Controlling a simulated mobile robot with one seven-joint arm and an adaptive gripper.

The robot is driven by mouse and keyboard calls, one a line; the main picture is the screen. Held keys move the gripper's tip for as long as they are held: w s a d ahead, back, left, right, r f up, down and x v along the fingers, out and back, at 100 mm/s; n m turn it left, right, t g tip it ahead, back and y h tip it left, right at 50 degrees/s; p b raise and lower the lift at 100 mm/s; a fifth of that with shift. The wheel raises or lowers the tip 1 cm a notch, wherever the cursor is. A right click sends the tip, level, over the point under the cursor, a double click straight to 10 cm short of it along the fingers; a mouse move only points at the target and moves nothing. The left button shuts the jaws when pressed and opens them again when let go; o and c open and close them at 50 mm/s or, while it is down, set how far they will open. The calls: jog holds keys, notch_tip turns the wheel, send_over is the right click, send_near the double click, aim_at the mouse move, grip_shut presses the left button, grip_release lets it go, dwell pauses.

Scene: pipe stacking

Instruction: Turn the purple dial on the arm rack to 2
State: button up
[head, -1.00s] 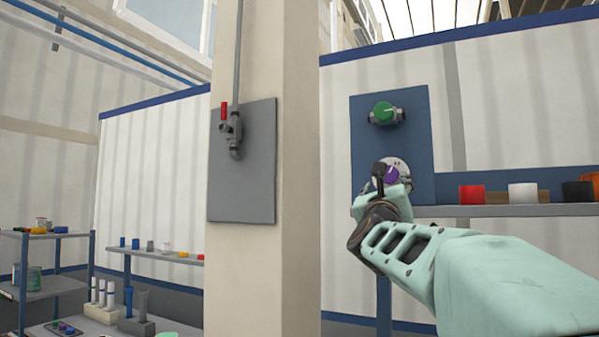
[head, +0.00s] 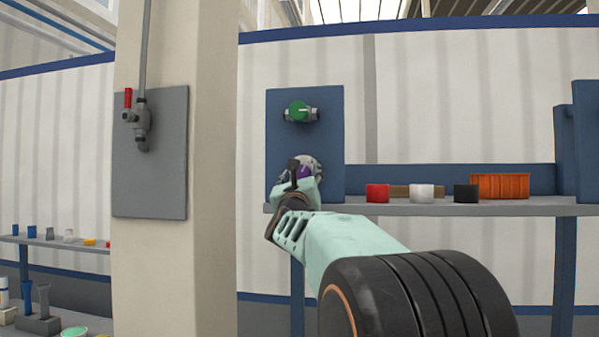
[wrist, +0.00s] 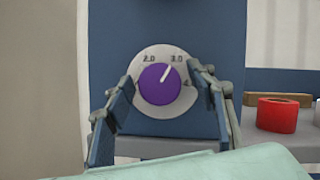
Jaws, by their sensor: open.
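The purple dial (wrist: 160,84) sits on a round grey-white plate on a blue panel. Its white pointer line leans up and right, just left of the 3.0 mark; 2.0 is at the upper left. My gripper (wrist: 162,95) is open, with one finger on each side of the dial in the wrist view. I cannot tell whether the fingers touch the plate. In the head view my gripper (head: 301,170) is in front of the dial (head: 304,172) and hides most of it.
A green-handled valve (head: 299,111) is above the dial on the blue panel (head: 328,165). A pillar with a grey panel (head: 165,190) and red-handled valve stands left.

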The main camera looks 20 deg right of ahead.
jog(key=shift+c, duration=0.2)
jog(key=c, duration=1.1)
jog(key=shift+f+n+y+b, duration=0.15)
jog(key=shift+n+y+b, duration=0.15)
jog(key=shift+n+b, duration=0.15)
jog(key=n+y+b, duration=0.1)
jog(key=n+b, duration=0.1)
jog(key=b, duration=0.1)
jog(key=shift+f, duration=0.15)
jog(key=n+y+b, duration=0.2)
jog(key=n+b, duration=0.2)
jog(key=n, duration=0.1)
jog(key=shift+d, duration=0.1)
jog(key=n+y, duration=0.1)
jog(key=n, duration=0.1)
jog(key=n+y, duration=0.1)
jog(key=n, duration=0.1)
jog(key=shift+r+b, duration=0.3)
jog(key=shift+r, duration=0.05)
jog(key=shift+n+g+y+p, duration=0.35)
jog(key=shift+n+p, duration=0.2)
jog(key=shift+n, duration=1.1)
